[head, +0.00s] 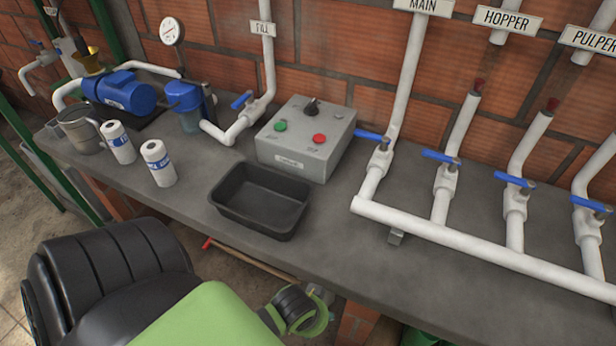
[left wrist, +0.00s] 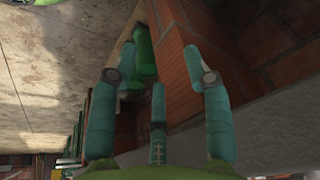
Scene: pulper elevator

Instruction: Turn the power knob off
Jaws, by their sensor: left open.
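The power knob appears to be the black rotary knob (head: 311,107) on the sloped face of the grey control box (head: 304,138), which stands on the worktop against the brick wall. A green button (head: 280,126) and a red button (head: 319,139) sit below it. The knob's exact pointer direction is too small to read. My left gripper (left wrist: 155,82) shows in the left wrist view with its teal fingers spread and nothing between them. It faces brickwork and a green post, away from the box. My right gripper is in neither view.
A black tray (head: 260,200) stands in front of the box. White pipes with blue valve levers (head: 440,156) run along the right. Two white bottles (head: 158,163) and a blue motor (head: 124,92) are at left.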

